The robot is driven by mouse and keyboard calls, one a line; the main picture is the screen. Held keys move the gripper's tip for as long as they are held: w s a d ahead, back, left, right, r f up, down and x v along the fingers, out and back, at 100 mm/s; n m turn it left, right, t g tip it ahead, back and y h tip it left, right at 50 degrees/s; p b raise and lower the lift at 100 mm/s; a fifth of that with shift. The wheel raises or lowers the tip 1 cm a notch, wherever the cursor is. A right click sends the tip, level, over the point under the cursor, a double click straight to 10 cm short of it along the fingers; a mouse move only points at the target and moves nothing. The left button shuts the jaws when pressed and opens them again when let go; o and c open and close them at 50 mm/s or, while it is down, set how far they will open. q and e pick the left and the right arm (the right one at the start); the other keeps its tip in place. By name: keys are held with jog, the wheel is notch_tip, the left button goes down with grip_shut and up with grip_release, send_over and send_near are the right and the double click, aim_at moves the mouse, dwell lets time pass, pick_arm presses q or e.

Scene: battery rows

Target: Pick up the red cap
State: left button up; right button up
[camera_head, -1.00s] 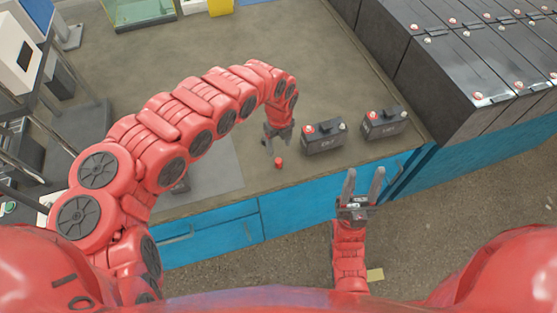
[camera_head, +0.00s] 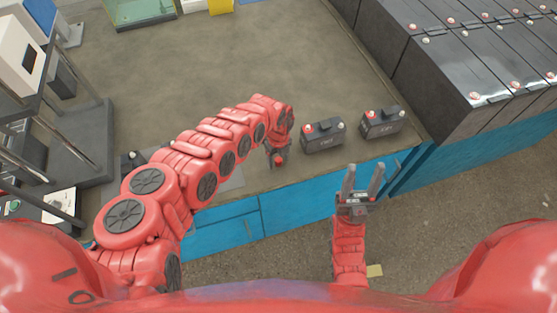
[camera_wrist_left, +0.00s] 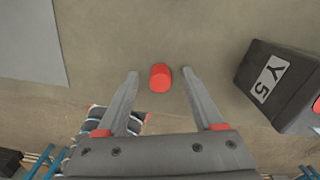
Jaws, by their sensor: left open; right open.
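The red cap (camera_wrist_left: 160,76) shows in the left wrist view, on the grey-brown worktop, between and slightly beyond the fingertips of my left gripper (camera_wrist_left: 159,74). The two fingers are apart and I see no contact with the cap. In the head view my left gripper (camera_head: 279,160) points down near the front edge of the worktop, left of two small black batteries. A bit of red, probably the cap, shows at its fingertips there. My right gripper (camera_head: 363,181) is open and empty, in front of the blue cabinet.
A small black battery (camera_head: 323,137) stands just right of my left gripper; another battery (camera_head: 382,123) stands farther right. Large black battery rows (camera_head: 470,60) fill the right back. The worktop (camera_head: 200,70) behind my left arm is clear.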

aim_at(279, 161)
pick_arm(q)
grip_shut()
dwell(0.3)
jog(key=shift+r, duration=0.15)
jog(key=shift+r, duration=0.8)
jog(key=shift+s+d+r+b, duration=0.15)
jog(key=shift+r+b, duration=0.1)
jog(key=shift+r, duration=0.25)
jog(key=shift+s+r+b, duration=0.15)
jog(key=shift+r+b, duration=0.1)
jog(key=shift+r, duration=0.25)
jog(key=s, duration=0.2)
jog(key=s+d, duration=0.1)
jog(key=s, duration=0.1)
jog(key=s+d, duration=0.1)
jog(key=s, duration=0.1)
jog(key=shift+s+d+r, duration=0.15)
jog(key=shift+d+r, duration=0.05)
jog(key=shift+r, duration=0.05)
jog(key=s+d+p, duration=0.3)
jog(key=s+p, duration=0.2)
jog(key=s, duration=0.3)
jog(key=shift+r+p, duration=0.35)
jog(key=shift+p, duration=0.05)
